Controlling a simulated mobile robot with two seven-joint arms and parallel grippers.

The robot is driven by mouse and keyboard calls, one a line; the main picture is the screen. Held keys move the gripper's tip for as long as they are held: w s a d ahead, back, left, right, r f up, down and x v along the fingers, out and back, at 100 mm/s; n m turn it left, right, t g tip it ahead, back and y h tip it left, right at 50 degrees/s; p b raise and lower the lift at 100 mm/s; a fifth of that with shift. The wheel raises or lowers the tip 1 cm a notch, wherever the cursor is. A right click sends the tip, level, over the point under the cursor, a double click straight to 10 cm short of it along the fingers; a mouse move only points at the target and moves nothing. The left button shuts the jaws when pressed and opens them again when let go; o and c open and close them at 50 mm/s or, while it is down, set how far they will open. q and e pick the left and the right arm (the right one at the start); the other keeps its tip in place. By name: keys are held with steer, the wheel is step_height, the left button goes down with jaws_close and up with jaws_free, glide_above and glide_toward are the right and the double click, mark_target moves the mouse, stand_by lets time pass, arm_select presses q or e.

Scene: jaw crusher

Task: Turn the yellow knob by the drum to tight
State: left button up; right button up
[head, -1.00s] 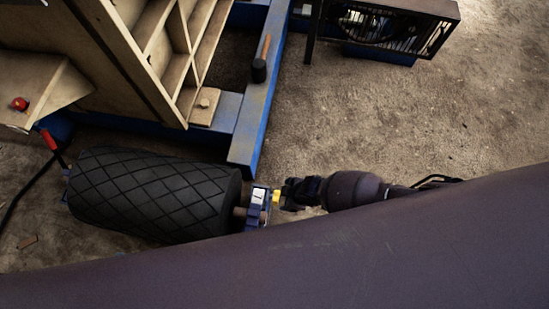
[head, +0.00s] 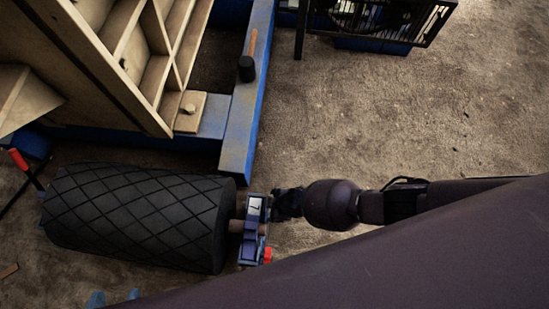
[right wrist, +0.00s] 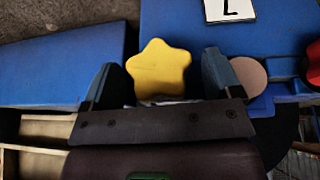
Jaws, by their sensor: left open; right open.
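The yellow star-shaped knob (right wrist: 159,70) shows in the right wrist view between the two fingers of my open right gripper (right wrist: 158,80). I cannot tell whether the fingers touch it. In the head view my right gripper (head: 278,205) is up against the blue bracket (head: 250,222) at the drum's right end and hides the knob. The black drum (head: 140,215) with a diamond tread lies at lower left. Two bluish fingertips of my open left gripper (head: 114,297) show at the bottom edge, apart and empty, just below the drum.
A blue frame beam (head: 243,130) stands above the drum's right end. A red-handled lever (head: 18,160) is at far left. Open ground (head: 370,110) lies right.

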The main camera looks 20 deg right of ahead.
steer(key=c, duration=0.9)
arm_select(q)
steer(key=shift+s+f+b, duration=0.1)
steer(key=shift+f+b, duration=0.2)
steer(key=shift+b, duration=0.3)
arm_select(e)
steer(key=shift+s+f+g, duration=0.1)
steer(key=shift+f+g, duration=0.05)
steer(key=shift+g, duration=0.15)
steer(key=shift+d, duration=0.1)
steer(key=shift+g+y+b, duration=0.3)
steer(key=shift+g+b, duration=0.2)
steer(key=shift+b, duration=0.1)
steer(key=shift+w+m+g+y, duration=0.2)
steer(key=shift+m+g+y, duration=0.2)
steer(key=shift+g, duration=0.5)
arm_select(q)
steer(key=shift+a+r+n+t, duration=0.35)
steer(key=shift+r+t, duration=0.1)
steer(key=shift+t, duration=0.25)
arm_select(e)
steer(key=shift+g+y, duration=0.4)
steer(key=shift+g, duration=0.6)
arm_select(q)
steer(key=shift+w, duration=0.2)
arm_select(e)
steer(key=shift+d+m+g, duration=0.1)
steer(key=shift+m+g, duration=0.2)
steer(key=shift+g, duration=0.1)
